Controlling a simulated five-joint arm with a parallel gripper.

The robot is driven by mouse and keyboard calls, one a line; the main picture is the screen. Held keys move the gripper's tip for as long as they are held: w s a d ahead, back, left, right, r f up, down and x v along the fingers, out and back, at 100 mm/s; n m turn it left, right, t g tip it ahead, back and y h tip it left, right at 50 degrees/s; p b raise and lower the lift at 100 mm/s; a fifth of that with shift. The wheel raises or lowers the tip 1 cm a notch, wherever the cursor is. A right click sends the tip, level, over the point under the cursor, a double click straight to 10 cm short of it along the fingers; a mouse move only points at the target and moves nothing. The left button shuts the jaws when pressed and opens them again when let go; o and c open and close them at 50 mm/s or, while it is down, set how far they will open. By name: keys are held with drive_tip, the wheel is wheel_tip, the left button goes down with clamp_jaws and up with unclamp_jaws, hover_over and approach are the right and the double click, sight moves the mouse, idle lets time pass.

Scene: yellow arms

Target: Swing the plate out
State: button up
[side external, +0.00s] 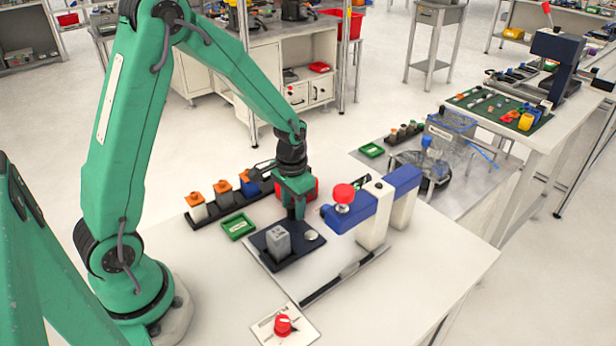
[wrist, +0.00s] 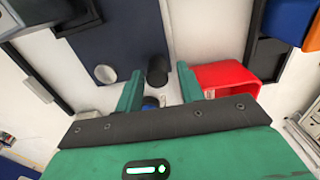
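The dark blue plate (side external: 270,252) lies on the white table beside the press, with a grey block (side external: 278,239) and a silver disc (side external: 312,236) on it. In the wrist view the plate (wrist: 115,35) fills the upper middle, with the silver disc (wrist: 105,74) near its edge. A short black post (wrist: 157,70) stands at the plate's near corner. My gripper (side external: 296,214) points down at the plate's far edge. In the wrist view my gripper (wrist: 159,73) is open, its fingers on either side of the post, with gaps visible. The gripper hides the post in the side view.
The blue and white press (side external: 374,215) with a red knob (side external: 343,193) stands right of the plate. A red bin (wrist: 225,76) is close to my right finger. A bottle rack (side external: 222,200) and green tray (side external: 239,226) lie left. A red dial (side external: 283,325) is in front.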

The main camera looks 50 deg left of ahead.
drive_tip(key=shift+r, duration=0.15)
drive_tip(key=shift+r, duration=3.55)
drive_tip(key=shift+s, duration=0.1)
drive_tip(key=shift+s+d+r, duration=0.15)
drive_tip(key=shift+r, duration=0.4)
drive_tip(key=s+d+r+t, duration=0.4)
drive_tip(key=s+r+t, duration=0.1)
drive_tip(key=s+r, duration=0.8)
drive_tip(key=shift+s+t, duration=0.3)
drive_tip(key=shift+s, duration=0.8)
